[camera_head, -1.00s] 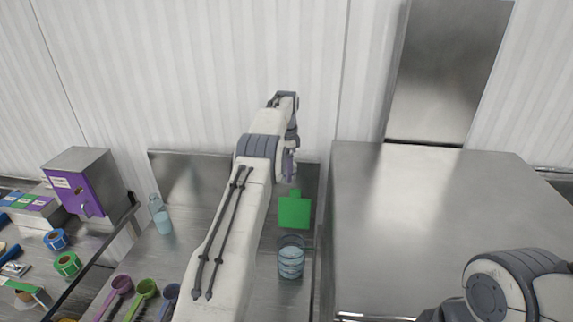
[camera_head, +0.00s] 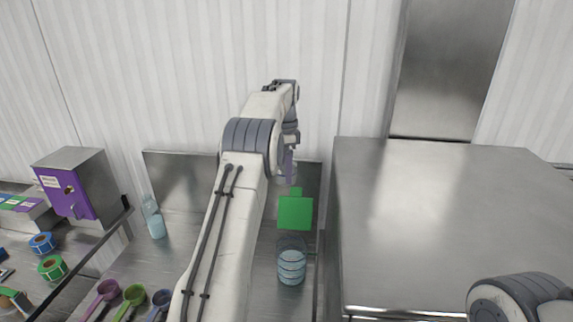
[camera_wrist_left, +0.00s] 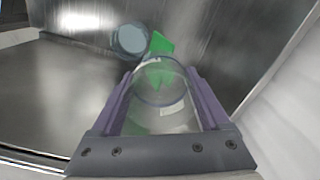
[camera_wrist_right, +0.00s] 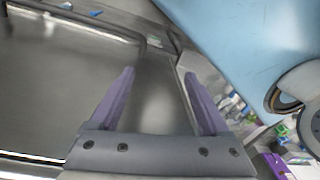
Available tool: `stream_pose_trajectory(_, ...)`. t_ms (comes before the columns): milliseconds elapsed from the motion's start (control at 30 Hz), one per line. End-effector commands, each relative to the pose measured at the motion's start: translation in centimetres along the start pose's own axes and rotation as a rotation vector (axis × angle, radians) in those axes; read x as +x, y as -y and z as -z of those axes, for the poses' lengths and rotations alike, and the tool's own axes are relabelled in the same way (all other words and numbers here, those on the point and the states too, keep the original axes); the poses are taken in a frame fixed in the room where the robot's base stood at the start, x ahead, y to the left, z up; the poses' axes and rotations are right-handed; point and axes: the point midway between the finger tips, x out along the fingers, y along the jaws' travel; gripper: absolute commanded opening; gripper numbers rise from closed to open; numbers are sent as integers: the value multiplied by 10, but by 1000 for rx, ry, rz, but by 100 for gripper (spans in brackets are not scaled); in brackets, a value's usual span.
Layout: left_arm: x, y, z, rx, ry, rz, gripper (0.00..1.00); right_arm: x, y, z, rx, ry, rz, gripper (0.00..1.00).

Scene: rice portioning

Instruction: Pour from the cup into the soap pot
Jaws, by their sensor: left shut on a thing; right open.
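My left gripper (camera_head: 289,170) is shut on a clear cup (camera_wrist_left: 167,105), held between its two purple fingers in the left wrist view. The cup looks see-through, and I cannot tell what is inside. A clear round pot with pale blue contents (camera_head: 291,266), which looks like the soap pot, stands on the steel counter. It appears below the left gripper in the head view and shows as a round shape beyond the cup in the left wrist view (camera_wrist_left: 131,40). My right gripper (camera_wrist_right: 160,88) is open and empty; its fingers are outside the head view.
A green card (camera_head: 295,211) stands by the pot. A light blue bottle (camera_head: 154,219) and purple, green and blue scoops (camera_head: 133,296) are on the counter at left. A purple-fronted box (camera_head: 68,194) is farther left. A large steel block (camera_head: 430,230) bounds the right side.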

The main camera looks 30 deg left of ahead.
Motion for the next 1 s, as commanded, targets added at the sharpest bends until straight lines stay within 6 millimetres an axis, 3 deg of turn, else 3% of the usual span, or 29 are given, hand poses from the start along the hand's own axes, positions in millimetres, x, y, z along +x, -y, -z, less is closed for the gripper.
stream_pose_trajectory(33, 4, -3, -1, 0, -1, 2, 17, 11, -1, -1, 0, 0, 0, 80)
stream_pose_trajectory(600, -9, -51, -18, 0, -1, 2, 17, 65, -5, -4, 9, 0, 0, 80)
stream_pose_trajectory(1000, -19, -74, -26, 0, 0, -1, 17, 79, -6, -4, 9, 0, 0, 80)
